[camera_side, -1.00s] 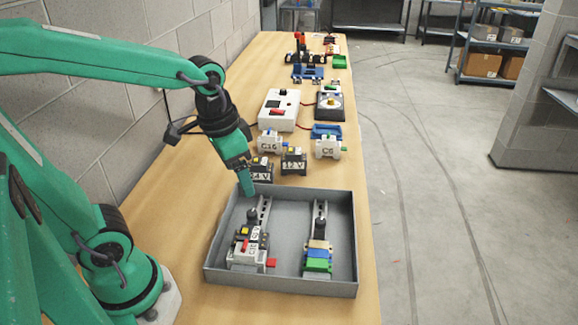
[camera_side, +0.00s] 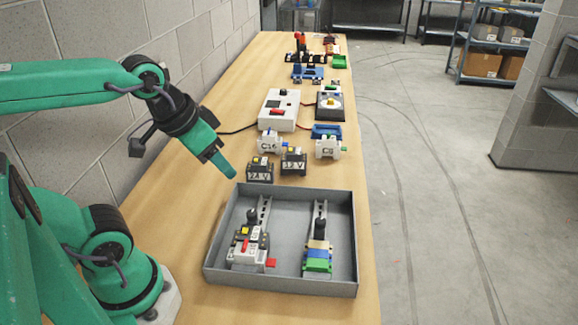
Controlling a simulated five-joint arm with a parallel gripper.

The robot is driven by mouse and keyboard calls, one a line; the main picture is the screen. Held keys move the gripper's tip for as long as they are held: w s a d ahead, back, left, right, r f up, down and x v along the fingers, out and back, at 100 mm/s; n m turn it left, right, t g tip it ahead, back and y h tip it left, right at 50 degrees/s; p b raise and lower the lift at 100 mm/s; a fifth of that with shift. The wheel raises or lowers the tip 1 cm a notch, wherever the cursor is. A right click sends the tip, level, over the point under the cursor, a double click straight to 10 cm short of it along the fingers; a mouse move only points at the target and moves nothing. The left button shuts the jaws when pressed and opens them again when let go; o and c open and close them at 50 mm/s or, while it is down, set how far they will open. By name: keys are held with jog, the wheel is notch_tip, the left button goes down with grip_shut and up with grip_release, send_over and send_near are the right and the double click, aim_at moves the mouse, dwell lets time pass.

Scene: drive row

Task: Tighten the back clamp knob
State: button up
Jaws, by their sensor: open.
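A grey tray (camera_side: 281,289) holds two metal rails with parts on them. On the left rail stands a black knob (camera_side: 252,216), behind a group of white, grey and black modules (camera_side: 246,255) with a red tab. On the right rail stands another black knob (camera_side: 320,226), behind tan, blue and green blocks (camera_side: 318,257). I cannot tell which knob is the back clamp knob, or how tight either is. My gripper (camera_side: 230,172) is open and holds nothing visible. It hangs above the table, behind and left of the tray, apart from both knobs.
Behind the tray stand black modules marked 24 V (camera_side: 260,172) and 12 V (camera_side: 293,162), and white modules marked C16 (camera_side: 269,141) and C6 (camera_side: 327,147). A white box (camera_side: 279,108) stands farther back. A block wall runs along the left. Bare table lies left of the tray.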

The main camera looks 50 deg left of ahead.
jog(key=w+f+g, duration=0.1)
jog(key=m+g, duration=0.3)
jog(key=g, duration=0.1)
send_over(252, 212)
jog(key=shift+f, duration=3)
jog(key=shift+f, duration=0.1)
jog(key=shift+f, duration=3.8)
grip_shut()
